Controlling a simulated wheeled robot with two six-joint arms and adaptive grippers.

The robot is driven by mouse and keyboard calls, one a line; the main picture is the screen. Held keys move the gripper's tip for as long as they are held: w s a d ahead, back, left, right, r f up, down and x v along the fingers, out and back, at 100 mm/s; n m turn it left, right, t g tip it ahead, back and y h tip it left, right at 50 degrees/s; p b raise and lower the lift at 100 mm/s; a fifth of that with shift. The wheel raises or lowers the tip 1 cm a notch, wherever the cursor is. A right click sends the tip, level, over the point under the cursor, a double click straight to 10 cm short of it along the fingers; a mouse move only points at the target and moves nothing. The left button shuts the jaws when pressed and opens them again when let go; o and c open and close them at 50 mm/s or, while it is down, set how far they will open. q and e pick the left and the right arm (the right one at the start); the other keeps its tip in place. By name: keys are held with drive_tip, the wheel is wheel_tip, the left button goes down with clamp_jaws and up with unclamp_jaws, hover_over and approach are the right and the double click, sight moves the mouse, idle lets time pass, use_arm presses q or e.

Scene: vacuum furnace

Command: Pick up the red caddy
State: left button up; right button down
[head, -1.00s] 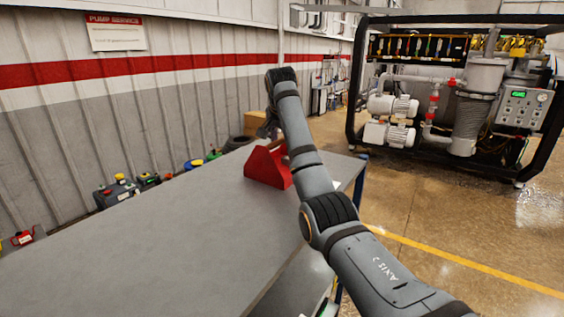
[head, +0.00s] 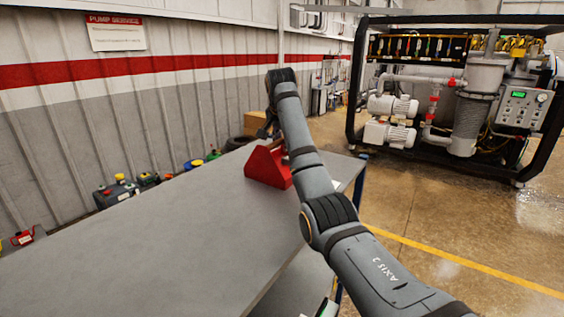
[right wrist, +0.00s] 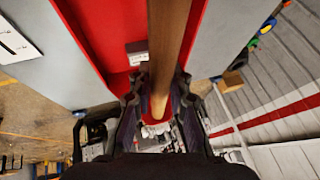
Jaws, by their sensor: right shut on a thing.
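The red caddy (head: 266,168) stands on the grey table near its far right end. In the right wrist view the caddy's red tray (right wrist: 112,38) lies below a brown wooden bar handle (right wrist: 168,40). My right gripper (head: 264,131) is at the top of the caddy, partly hidden behind its own arm. In the right wrist view the fingers of my right gripper (right wrist: 158,100) sit on both sides of the handle, shut on it. The caddy still appears to rest on the table. A small light-coloured block (right wrist: 137,52) shows inside the tray. My left gripper is not in view.
A cardboard box (head: 254,123) and a tire (head: 238,143) are beyond the far end. A framed pump machine (head: 455,100) stands on the floor at right.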

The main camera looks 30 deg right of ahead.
drive_tip(key=shift+r, duration=0.1)
drive_tip(key=shift+w+d+r, duration=0.1)
drive_tip(key=shift+w+r, duration=0.05)
drive_tip(key=shift+r, duration=0.35)
wheel_tip(320, 180, up, 10)
drive_tip(key=shift+f, duration=0.25)
drive_tip(key=shift+f, duration=0.15)
